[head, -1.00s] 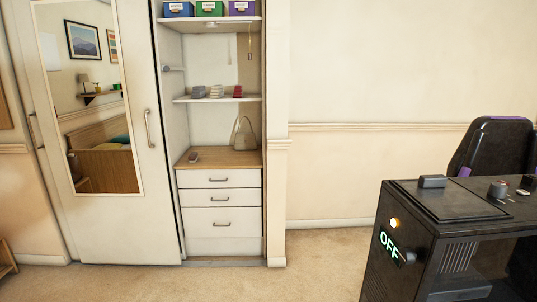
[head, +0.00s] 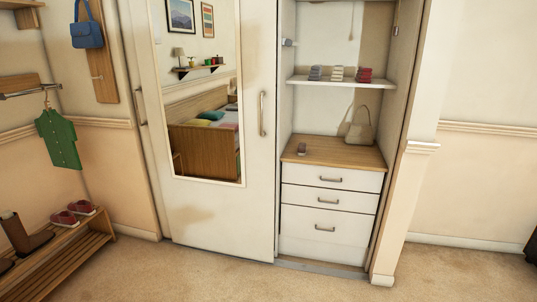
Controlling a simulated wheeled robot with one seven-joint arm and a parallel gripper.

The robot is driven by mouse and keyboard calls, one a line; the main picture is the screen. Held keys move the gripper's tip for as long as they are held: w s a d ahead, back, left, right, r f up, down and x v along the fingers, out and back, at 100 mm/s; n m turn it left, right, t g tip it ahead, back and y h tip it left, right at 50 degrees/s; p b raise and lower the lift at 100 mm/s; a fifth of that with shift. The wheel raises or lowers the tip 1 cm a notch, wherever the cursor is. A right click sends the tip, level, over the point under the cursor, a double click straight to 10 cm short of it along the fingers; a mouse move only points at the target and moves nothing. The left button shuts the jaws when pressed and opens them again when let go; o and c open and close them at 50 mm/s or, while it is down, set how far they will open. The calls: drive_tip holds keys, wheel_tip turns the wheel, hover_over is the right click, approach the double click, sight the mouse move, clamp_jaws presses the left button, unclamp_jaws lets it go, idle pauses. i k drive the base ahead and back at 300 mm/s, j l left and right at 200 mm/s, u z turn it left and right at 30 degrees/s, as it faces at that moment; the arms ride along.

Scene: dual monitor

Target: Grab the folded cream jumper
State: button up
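A small cream folded garment (head: 337,74), which looks like the cream jumper, lies on the white shelf (head: 310,83) inside the open part of the wardrobe. A grey folded item (head: 315,73) lies to its left and a red one (head: 364,75) to its right. They are small in the picture, so details of the fabric cannot be told. My gripper is not in view.
A mirrored sliding door (head: 262,200) covers the wardrobe's left part. A shoe rack (head: 75,245) stands left. The carpet in front is clear.

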sight(337, 76)
drive_tip(key=i, duration=0.9)
drive_tip(key=i+j, duration=0.1)
drive_tip(key=i, duration=0.85)
